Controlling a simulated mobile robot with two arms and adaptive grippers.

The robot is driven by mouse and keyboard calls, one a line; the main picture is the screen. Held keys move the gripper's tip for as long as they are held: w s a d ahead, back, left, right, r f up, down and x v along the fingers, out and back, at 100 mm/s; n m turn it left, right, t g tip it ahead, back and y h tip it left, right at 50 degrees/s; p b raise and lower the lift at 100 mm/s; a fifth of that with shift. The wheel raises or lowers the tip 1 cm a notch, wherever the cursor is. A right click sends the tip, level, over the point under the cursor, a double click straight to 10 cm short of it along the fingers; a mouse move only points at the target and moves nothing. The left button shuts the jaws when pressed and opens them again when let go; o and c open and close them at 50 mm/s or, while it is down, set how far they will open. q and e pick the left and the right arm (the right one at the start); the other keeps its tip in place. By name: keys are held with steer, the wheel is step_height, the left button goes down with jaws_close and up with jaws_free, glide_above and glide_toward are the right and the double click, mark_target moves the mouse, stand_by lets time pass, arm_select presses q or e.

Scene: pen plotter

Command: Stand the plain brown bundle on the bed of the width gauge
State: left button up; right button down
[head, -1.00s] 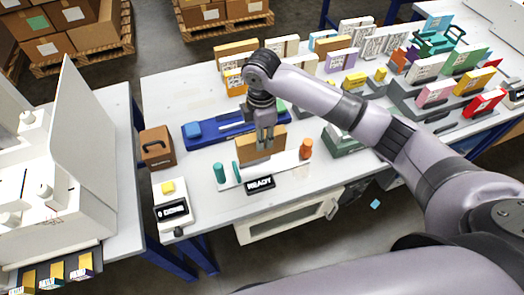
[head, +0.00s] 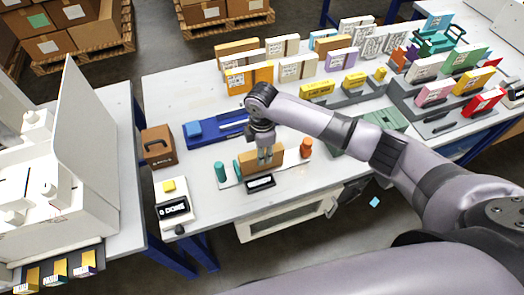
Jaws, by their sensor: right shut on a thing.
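The plain brown bundle (head: 277,155) is upright in my right gripper (head: 265,160), which is shut on it from above. It is over or on the white bed of the width gauge (head: 230,184); I cannot tell whether its lower edge touches the bed. The gauge has teal posts (head: 220,172) at the left, an orange knob (head: 305,147) at the right and a dark display (head: 261,183) in front. The bundle and gripper hide the bed's middle. My left gripper is not in view.
A blue fixture (head: 215,130) lies behind the gauge. A brown box with a handle (head: 157,146) and a white device with a yellow button (head: 169,186) stand at the left. Several coloured bundles (head: 249,76) stand along the back. A green-grey device (head: 385,120) is at the right, partly behind my arm.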

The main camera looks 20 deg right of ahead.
steer(key=c, duration=1.3)
jaws_free()
step_height(320, 180, up, 12)
steer(key=b, duration=0.1)
steer(key=shift+a, duration=0.1)
